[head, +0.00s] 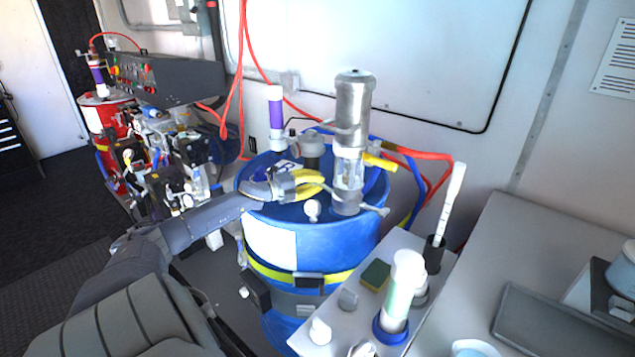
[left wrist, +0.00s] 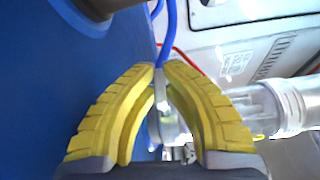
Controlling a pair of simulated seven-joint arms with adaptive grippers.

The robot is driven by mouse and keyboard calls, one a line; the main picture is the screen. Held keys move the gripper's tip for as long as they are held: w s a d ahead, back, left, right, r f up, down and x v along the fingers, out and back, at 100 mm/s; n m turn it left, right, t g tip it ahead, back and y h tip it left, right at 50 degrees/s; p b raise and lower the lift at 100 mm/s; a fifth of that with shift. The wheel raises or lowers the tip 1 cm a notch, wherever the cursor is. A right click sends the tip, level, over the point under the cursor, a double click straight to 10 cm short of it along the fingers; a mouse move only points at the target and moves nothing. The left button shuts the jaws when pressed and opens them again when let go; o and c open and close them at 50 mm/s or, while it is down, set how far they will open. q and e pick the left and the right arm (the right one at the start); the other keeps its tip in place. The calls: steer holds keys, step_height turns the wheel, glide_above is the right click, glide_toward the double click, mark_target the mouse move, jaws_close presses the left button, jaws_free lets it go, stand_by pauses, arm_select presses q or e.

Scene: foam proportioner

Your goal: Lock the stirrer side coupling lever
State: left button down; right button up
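The stirrer (head: 354,105) is a silver cylinder standing upright on the blue drum (head: 312,245). Below it is a clear coupling section (head: 348,172), which also shows at the right of the left wrist view (left wrist: 285,107). My left gripper (head: 322,184) is beside the coupling, on its left. In the left wrist view its yellow fingers (left wrist: 160,68) curve together, with their tips nearly meeting. A thin grey lever (left wrist: 158,95) runs between the fingertips, and they appear closed on it. The lever is mostly hidden by the fingers in the head view. My right gripper is not in view.
A white and purple tube (head: 276,115) stands behind the gripper. A yellow handle (head: 378,161) sticks out right of the coupling. Red hoses (head: 430,156) run behind the drum. A grey counter (head: 355,300) with bottles and a sponge (head: 376,275) is in front.

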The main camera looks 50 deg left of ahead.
arm_select(q)
steer(key=shift+r, duration=0.1)
steer(key=r+m, duration=0.1)
steer(key=r+m+g+y, duration=0.1)
steer(key=shift+d+m, duration=0.25)
steer(key=shift+m, duration=0.15)
steer(key=shift+w+d+r+m+g+y, duration=0.1)
steer(key=shift+d+r+m+g+y, duration=0.2)
steer(key=shift+r+m, duration=0.3)
steer(key=shift+d+r+m+g+y, duration=0.25)
steer(key=shift+r+m+y, duration=0.1)
steer(key=shift+m, duration=0.35)
steer(key=c, duration=1.5)
jaws_free()
steer(key=shift+d, duration=0.1)
steer(key=shift+s, duration=0.2)
